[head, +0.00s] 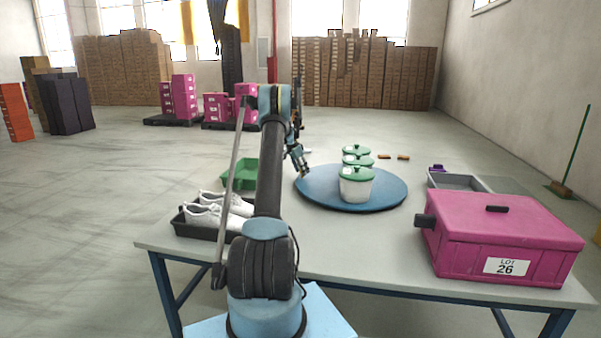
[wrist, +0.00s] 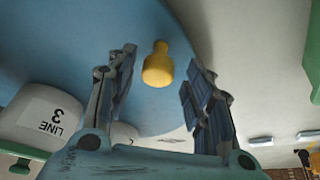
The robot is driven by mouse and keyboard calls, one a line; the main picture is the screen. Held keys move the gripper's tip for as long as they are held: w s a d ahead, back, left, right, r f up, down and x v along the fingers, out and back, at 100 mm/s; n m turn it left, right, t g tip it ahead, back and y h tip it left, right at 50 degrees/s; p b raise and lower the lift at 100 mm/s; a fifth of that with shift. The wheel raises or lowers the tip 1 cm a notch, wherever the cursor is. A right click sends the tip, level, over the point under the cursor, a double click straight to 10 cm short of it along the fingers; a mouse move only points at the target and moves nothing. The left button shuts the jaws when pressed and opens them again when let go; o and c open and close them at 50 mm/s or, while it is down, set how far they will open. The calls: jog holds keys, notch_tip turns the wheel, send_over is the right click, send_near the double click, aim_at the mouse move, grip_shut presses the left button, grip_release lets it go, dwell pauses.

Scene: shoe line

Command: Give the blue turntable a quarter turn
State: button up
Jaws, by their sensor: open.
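The blue turntable (head: 325,192) lies flat on the table and fills much of the wrist view (wrist: 80,25). A yellow knob (wrist: 157,66) stands on it near its edge. My gripper (head: 303,174) is at the turntable's left rim, pointing down. In the wrist view my open gripper (wrist: 160,78) has a finger on each side of the knob, with gaps showing; contact is not visible. Three white pots with green lids, the nearest one (head: 356,187) in front, stand in a row on the turntable. A pot labelled LINE 3 (wrist: 42,118) shows left of the fingers.
A pink LOT 26 box (head: 495,240) stands at the table's right, before a grey tray (head: 459,181). White shoes (head: 215,214) in a black tray and a green tray (head: 238,174) are on the left. The table front between shoes and box is clear.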

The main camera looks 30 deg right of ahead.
jog(key=v, duration=1.1)
jog(key=shift+r, duration=0.35)
jog(key=shift+a, duration=0.1)
